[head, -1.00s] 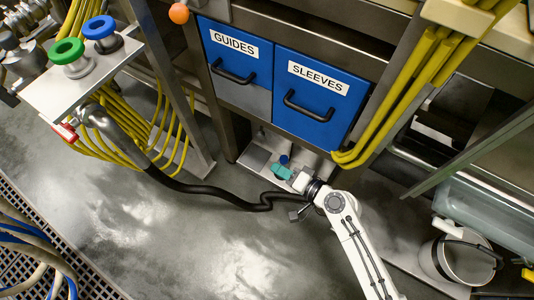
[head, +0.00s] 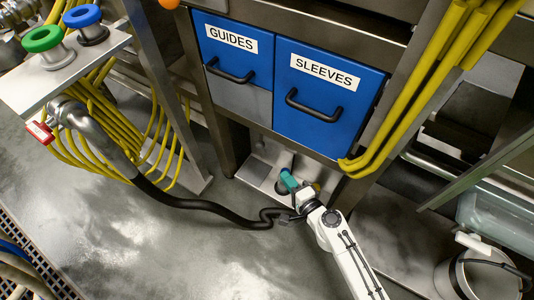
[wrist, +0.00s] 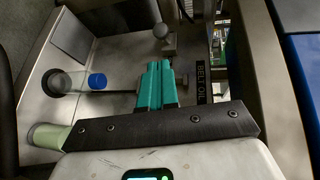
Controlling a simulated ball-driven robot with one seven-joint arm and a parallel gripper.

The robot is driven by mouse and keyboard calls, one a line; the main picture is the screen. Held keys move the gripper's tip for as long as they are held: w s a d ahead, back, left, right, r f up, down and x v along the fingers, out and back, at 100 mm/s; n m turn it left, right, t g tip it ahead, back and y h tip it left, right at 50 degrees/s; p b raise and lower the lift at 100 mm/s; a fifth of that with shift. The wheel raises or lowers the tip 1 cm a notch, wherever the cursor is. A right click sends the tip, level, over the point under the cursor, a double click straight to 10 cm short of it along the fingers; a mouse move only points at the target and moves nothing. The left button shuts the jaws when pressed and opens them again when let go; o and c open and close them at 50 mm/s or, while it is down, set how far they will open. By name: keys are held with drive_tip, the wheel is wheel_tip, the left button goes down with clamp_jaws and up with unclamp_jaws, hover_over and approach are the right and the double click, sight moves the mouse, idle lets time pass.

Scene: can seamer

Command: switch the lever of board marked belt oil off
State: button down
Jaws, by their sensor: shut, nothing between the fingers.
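A dark rod (wrist: 122,92) runs from near a blue cap (wrist: 97,81) to behind my fingers and looks like the lever. Its pivot is hidden. My gripper (wrist: 160,66) has teal fingers, shut together and empty, over the plate between the blue cap and the label. Whether they touch the rod I cannot tell. In the head view my gripper (head: 287,178) is low under the drawers, at the plate (head: 258,174).
A round grey knob (wrist: 161,32) stands beyond my fingertips. A clear cylinder (wrist: 60,82) and a pale green cylinder (wrist: 47,135) are at the left. Blue drawers marked GUIDES (head: 233,55) and SLEEVES (head: 325,95) hang above. A black hose (head: 200,204) lies on the floor at left.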

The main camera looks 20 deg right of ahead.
sight(258, 148)
drive_tip(key=b+x, duration=0.2)
drive_tip(key=x, duration=1.1)
drive_tip(key=shift+w+a+r+m+h, duration=0.1)
drive_tip(key=shift+a+m+h, duration=0.15)
drive_tip(key=shift+m+h, duration=0.45)
drive_tip(key=shift+w+a+r+m+h, duration=0.15)
drive_tip(key=shift+a+m+h, duration=0.2)
drive_tip(key=shift+h, duration=0.55)
drive_tip(key=shift+w+a+m+h, duration=0.1)
drive_tip(key=shift+a+m+h, duration=0.1)
drive_tip(key=shift+m+h, duration=0.3)
drive_tip(key=shift+w+a, duration=0.2)
drive_tip(key=shift+a, duration=0.1)
drive_tip(key=w+a+m+h, duration=0.1)
drive_tip(key=a+m+h+b, duration=0.1)
drive_tip(key=h, duration=0.1)
drive_tip(key=w+a+m+g+h, duration=0.1)
drive_tip(key=shift+w+a+f, duration=0.15)
drive_tip(key=shift+w+a, duration=0.15)
drive_tip(key=shift+a, duration=0.1)
drive_tip(key=shift+s, duration=0.1)
